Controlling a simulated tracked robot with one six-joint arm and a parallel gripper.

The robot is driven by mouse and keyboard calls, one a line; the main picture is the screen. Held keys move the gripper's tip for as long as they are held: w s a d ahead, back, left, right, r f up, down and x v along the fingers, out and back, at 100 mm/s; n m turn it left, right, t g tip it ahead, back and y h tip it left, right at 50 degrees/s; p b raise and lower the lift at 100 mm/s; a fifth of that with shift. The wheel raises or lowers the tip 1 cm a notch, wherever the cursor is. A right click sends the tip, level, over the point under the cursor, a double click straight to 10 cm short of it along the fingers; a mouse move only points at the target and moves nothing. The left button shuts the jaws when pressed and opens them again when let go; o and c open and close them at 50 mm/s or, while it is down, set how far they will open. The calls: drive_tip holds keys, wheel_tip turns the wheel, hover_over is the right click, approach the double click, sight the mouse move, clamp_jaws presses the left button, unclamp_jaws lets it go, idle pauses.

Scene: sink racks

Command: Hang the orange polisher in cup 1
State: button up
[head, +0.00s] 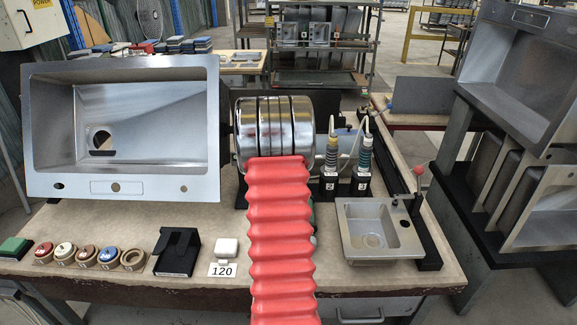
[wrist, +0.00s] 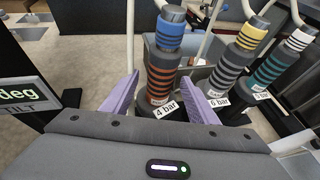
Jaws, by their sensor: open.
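In the wrist view, the orange-banded polisher (wrist: 162,78), with a blue top and a "4 bar" tag, stands upright between the fingers of my gripper (wrist: 160,80). The lavender fingers are open on either side of it; I cannot tell whether either one touches it. The head view does not show this polisher or my gripper; a red ribbed sleeve blocks the middle. I cannot make out a cup marked 1 in either view.
A yellow-banded polisher (head: 332,155) and a teal-banded one (head: 363,158) stand close by on black numbered bases. A large steel sink (head: 125,185) is at left, a small sink (head: 352,212) at right. Several round pots (head: 110,258) line the bench front.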

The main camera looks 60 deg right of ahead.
drive_tip(key=v, duration=1.2)
idle(1.1)
